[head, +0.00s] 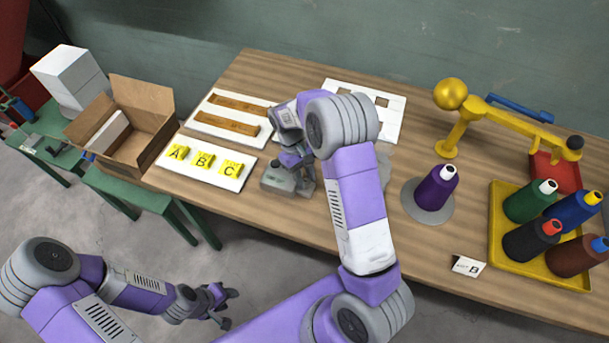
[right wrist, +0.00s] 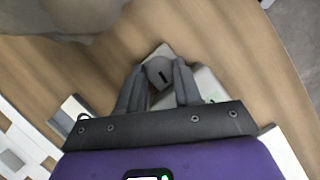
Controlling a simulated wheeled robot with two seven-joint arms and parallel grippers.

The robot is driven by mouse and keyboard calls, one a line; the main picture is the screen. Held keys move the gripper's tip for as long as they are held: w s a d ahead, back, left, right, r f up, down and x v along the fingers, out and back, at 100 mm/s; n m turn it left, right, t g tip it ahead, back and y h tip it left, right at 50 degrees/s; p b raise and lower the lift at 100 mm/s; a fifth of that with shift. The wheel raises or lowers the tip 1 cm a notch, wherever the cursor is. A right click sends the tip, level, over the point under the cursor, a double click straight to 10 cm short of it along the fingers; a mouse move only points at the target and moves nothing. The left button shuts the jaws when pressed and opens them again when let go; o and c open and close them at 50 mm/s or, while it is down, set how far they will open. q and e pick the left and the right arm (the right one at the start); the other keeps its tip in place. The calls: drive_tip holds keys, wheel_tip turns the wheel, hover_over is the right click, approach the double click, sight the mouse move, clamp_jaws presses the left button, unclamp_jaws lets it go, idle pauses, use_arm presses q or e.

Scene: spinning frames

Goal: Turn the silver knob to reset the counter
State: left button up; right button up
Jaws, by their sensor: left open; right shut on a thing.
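The counter (head: 272,183) is a small grey box on the table, left of the table's middle. My right gripper (head: 298,168) reaches down over it, and its hand and arm hide much of it. In the right wrist view, the silver knob (right wrist: 158,70) is a round grey piece with a dark slot-like mark, between the two fingers of my right gripper (right wrist: 158,88). The fingers are shut on its sides. The counter's pale body (right wrist: 205,85) shows behind. My left gripper (head: 222,305) is open and empty, low over the floor in front of the table.
A board with yellow A, B, C blocks (head: 240,172) lies left of the counter. Wooden bars (head: 230,119) lie behind it. A purple cone (head: 436,188) stands right of my right arm. A yellow tray (head: 498,255) holds several cones. An open carton (head: 165,150) is at left.

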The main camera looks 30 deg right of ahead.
drive_tip(key=o, duration=1)
drive_tip(key=shift+o, duration=0.2)
drive_tip(key=shift+a+f, duration=0.1)
drive_tip(key=shift+a, duration=0.05)
